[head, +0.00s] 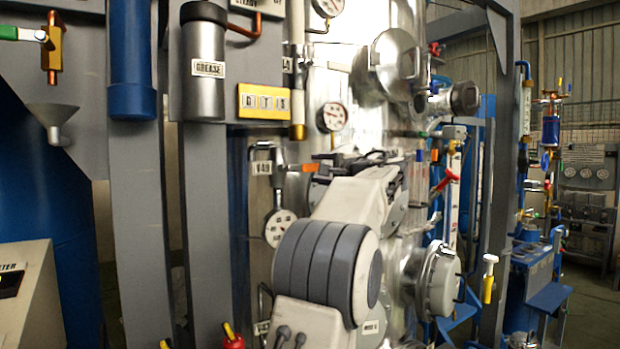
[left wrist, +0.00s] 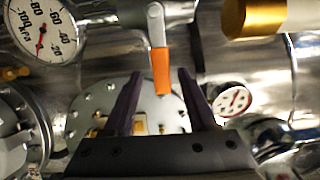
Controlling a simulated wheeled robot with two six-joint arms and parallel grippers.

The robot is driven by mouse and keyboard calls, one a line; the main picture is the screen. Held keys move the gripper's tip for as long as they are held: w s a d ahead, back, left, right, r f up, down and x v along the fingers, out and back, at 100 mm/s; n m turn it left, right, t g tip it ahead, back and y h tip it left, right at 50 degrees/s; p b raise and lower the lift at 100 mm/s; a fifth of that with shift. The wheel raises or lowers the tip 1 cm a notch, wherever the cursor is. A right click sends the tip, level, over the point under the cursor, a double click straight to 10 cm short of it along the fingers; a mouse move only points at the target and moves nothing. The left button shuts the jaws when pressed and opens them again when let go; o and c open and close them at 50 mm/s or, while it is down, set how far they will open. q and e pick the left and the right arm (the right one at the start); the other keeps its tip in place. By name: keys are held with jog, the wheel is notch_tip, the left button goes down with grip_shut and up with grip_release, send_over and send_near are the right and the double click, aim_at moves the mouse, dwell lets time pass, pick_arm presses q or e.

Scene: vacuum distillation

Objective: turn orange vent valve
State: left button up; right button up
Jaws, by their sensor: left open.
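The orange vent valve handle (left wrist: 161,72) hangs down from a silver valve body (left wrist: 158,28) in the left wrist view. In the head view my left gripper (head: 325,160) is just right of the handle, partly hidden by my own arm.
A large pressure gauge (left wrist: 42,28) and a smaller gauge (left wrist: 233,101) flank the handle. A gold-ended pipe (left wrist: 255,17) is at upper right. A shiny metal vessel (head: 345,85) stands behind. A grey post (head: 203,220) stands left of my arm.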

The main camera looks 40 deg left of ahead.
pick_arm(q)
jog(key=b+v, duration=0.1)
jog(key=v, duration=0.3)
jog(key=shift+s+d, duration=0.1)
jog(key=shift+d, duration=0.3)
jog(key=w+d+f+m+t+h, duration=0.3)
jog(key=d+f+h, duration=0.4)
jog(key=d+f, duration=0.8)
jog(key=s+d+f+m+h, duration=0.2)
jog(key=s+d+f+h, duration=0.35)
jog(key=d+f, duration=0.75)
jog(key=s+d+f+g+h, duration=0.2)
jog(key=s+d+f, duration=0.3)
jog(key=s, duration=0.4)
jog(key=s+d+f+g+h, duration=0.2)
jog(key=s+d+f, duration=0.3)
jog(key=s, duration=0.5)
jog(key=s+d+f+g+h, duration=0.2)
jog(key=s+d+f, duration=0.3)
jog(key=s, duration=0.5)
jog(key=shift+d+f+g, duration=0.35)
jog(key=shift+d+g, duration=0.15)
jog(key=shift+d, duration=0.3)
